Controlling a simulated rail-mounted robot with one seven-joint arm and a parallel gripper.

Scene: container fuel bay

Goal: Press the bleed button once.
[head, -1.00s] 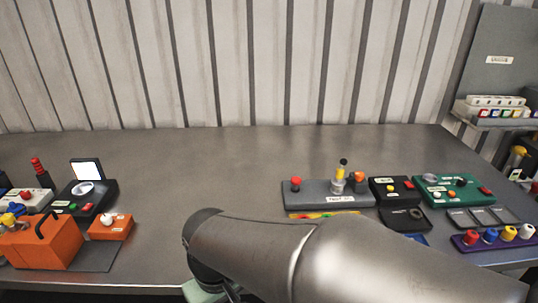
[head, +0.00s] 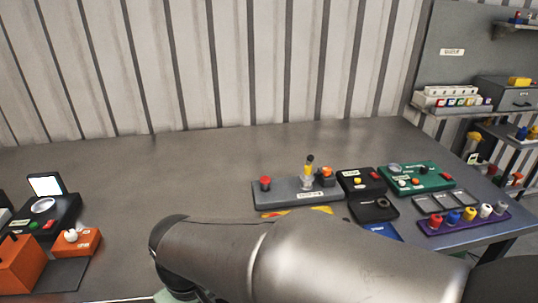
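I cannot read a label that marks the bleed button. A grey panel (head: 297,193) at centre right carries a red mushroom button (head: 265,182) at its left end, an upright lever with a yellow and black top (head: 309,167), and an orange knob (head: 325,174). Right of it, a black box (head: 361,182) has a yellow button (head: 357,181) and a red button (head: 374,175). A green panel (head: 437,179) beyond it has several knobs and a red button. My arm fills the lower middle, in front of the panels. My gripper's fingers are out of sight.
At left stand an orange box (head: 77,242) with a white knob and a dark unit with a raised lid (head: 44,212). A purple rack (head: 470,223) of coloured caps lies at right. Shelves stand beyond the right edge. The bench middle (head: 170,175) is clear.

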